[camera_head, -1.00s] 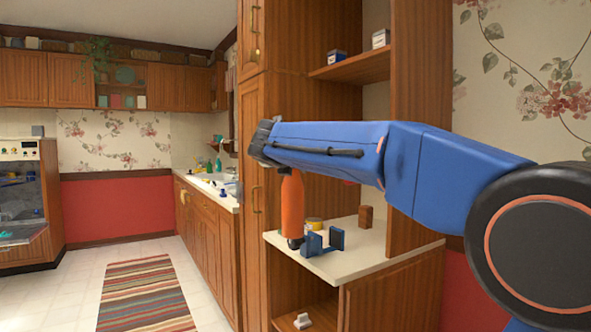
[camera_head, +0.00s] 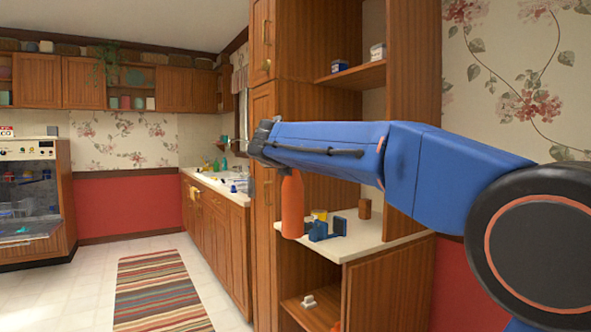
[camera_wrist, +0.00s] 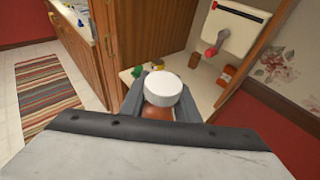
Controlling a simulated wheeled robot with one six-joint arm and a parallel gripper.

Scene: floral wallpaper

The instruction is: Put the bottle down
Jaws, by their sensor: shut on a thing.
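The orange bottle (camera_head: 292,207) hangs under the end of my blue arm in the head view, in front of the left part of the cream counter (camera_head: 372,240). I cannot tell whether its base touches the counter. In the wrist view, the bottle's white cap (camera_wrist: 163,88) and a little of its orange body show between the fingers. My gripper (camera_wrist: 161,98) is shut on the bottle. In the head view, my arm hides the fingers and the bottle's upper end.
A blue object (camera_head: 327,229) and a yellow can (camera_head: 319,215) stand close right of the bottle. A brown block (camera_head: 364,209) is farther back. A tall wooden cabinet (camera_head: 264,195) rises at the left, with shelves above.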

